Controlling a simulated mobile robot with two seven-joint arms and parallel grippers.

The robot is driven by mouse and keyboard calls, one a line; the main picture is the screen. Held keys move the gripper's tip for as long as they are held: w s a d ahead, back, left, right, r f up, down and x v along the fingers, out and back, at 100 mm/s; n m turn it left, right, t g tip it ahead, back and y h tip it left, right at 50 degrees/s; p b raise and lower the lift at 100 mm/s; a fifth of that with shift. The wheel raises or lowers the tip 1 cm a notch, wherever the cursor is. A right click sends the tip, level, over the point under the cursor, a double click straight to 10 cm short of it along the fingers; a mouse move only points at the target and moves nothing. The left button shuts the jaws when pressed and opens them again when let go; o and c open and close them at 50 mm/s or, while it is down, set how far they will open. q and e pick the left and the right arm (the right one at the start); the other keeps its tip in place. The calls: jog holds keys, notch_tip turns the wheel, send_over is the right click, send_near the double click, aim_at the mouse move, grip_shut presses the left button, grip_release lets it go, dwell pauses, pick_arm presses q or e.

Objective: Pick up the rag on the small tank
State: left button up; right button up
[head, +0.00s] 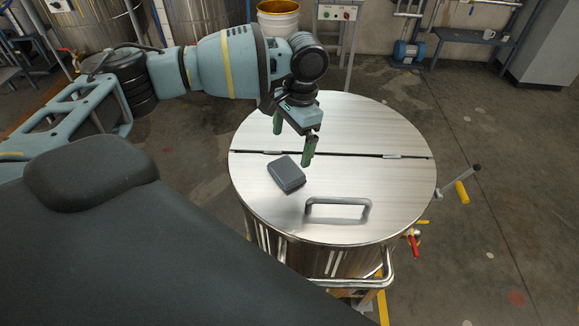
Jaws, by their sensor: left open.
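The rag (287,174) is a dark grey, folded block lying on the metal lid of the small tank (390,195), left of the lid handle. The tank is round and steel, with a hinge line across its lid. My left gripper (293,140) reaches in from the left and hangs over the lid, just behind the rag. Its two green fingers are spread apart with nothing between them. The near finger appears close to the rag's far edge; I cannot tell the exact height gap. My right gripper is not in view.
A bent metal handle (338,209) rises from the lid's front half.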

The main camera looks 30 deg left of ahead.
aim_at(286, 168)
pick_arm(q)
jog(key=shift+s+f, duration=0.2)
jog(key=shift+f, duration=0.2)
jog(key=shift+s+f, duration=0.1)
jog(key=shift+f, duration=0.7)
jog(key=shift+a+f, duration=0.1)
jog(key=shift+f, duration=0.1)
jog(key=f, duration=0.4)
jog(key=shift+s+a+f, duration=0.2)
jog(key=shift+s+f, duration=0.05)
jog(key=shift+f, duration=0.15)
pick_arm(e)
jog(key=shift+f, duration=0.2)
pick_arm(q)
jog(key=c, duration=0.9)
